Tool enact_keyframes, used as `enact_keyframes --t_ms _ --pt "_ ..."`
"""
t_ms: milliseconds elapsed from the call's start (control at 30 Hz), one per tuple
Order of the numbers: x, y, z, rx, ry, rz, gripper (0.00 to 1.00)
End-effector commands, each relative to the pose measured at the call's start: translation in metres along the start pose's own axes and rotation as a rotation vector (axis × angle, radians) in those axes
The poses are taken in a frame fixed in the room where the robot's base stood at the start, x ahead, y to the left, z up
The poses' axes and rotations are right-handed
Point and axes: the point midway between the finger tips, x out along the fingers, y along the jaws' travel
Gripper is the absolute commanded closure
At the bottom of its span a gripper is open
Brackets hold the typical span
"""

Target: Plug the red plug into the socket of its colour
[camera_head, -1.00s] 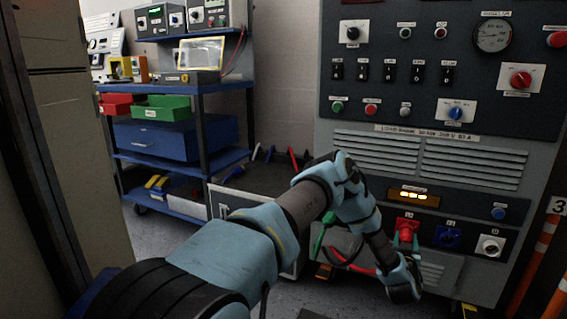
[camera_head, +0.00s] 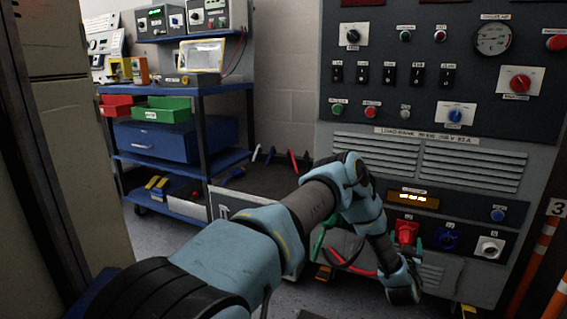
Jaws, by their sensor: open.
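A row of sockets is on the lower panel of the grey cabinet: a red one at the left, a blue socket (camera_head: 447,238) and a white socket (camera_head: 489,247). A red body (camera_head: 407,231) shows at the red socket's place; I cannot clearly tell plug from socket there. A red cable (camera_head: 362,271) runs low behind my arm. My gripper (camera_head: 408,243) is open at the red body, with a teal finger visible at its right side. My wrist hides the area below and left of it.
The load bank cabinet (camera_head: 440,195) fills the right side. A low dark case (camera_head: 265,182) with coloured leads stands behind my arm. A blue shelf cart (camera_head: 180,155) stands at the left. Orange-and-white posts (camera_head: 540,250) stand at the right edge.

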Motion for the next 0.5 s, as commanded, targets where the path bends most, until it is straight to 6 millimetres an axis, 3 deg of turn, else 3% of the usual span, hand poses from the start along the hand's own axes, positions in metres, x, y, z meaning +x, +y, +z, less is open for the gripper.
enact_keyframes --t_ms 500 --pt "-0.035 0.001 -0.002 0.000 -0.001 0.001 0.11"
